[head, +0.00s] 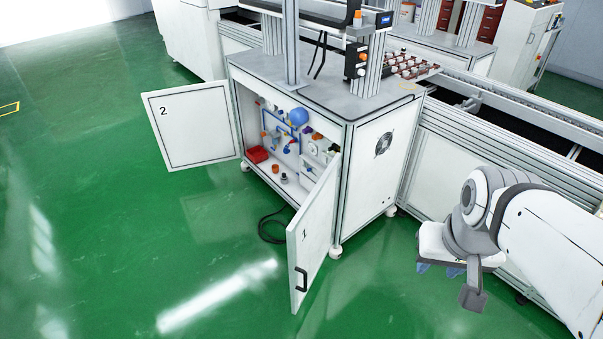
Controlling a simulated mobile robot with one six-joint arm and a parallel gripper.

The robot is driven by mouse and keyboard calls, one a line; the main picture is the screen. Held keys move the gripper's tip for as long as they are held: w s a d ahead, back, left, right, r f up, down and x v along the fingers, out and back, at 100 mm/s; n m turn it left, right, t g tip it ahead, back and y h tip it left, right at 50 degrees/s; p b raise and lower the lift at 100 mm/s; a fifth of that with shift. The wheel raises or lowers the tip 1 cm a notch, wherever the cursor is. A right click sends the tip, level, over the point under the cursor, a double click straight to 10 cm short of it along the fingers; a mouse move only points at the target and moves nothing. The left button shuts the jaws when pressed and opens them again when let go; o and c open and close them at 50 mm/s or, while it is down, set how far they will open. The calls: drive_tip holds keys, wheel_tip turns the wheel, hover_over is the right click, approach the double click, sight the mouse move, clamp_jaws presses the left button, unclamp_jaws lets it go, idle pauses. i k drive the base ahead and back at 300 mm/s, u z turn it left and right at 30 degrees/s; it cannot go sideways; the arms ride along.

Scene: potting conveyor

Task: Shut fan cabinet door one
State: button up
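The fan cabinet (375,170) stands in the middle of the view, with a round fan grille (384,145) on its right side panel. Door one (312,232), marked "1", stands wide open, swung out toward me from the cabinet's right front edge. A dark handle (301,280) sits low near its free edge. Door two (191,125), marked "2", is also open, out to the left. My gripper (449,270) hangs at the right, apart from door one and to the right of it. Its fingers are small and partly hidden, so their opening is unclear.
The open cabinet shows blue pipes, a blue ball (299,117) and a red bin (257,154). A black cable (271,228) lies on the floor near door one. A conveyor (500,140) runs behind at right. Green floor (110,250) is clear at left and front.

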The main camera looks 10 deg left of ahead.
sight(310, 235)
drive_tip(key=u, duration=0.65)
drive_tip(key=i, duration=0.95)
drive_tip(key=z, duration=0.6)
drive_tip(key=k, duration=1.7)
drive_tip(key=u, duration=0.35)
drive_tip(key=i, duration=1)
drive_tip(key=u, duration=0.1)
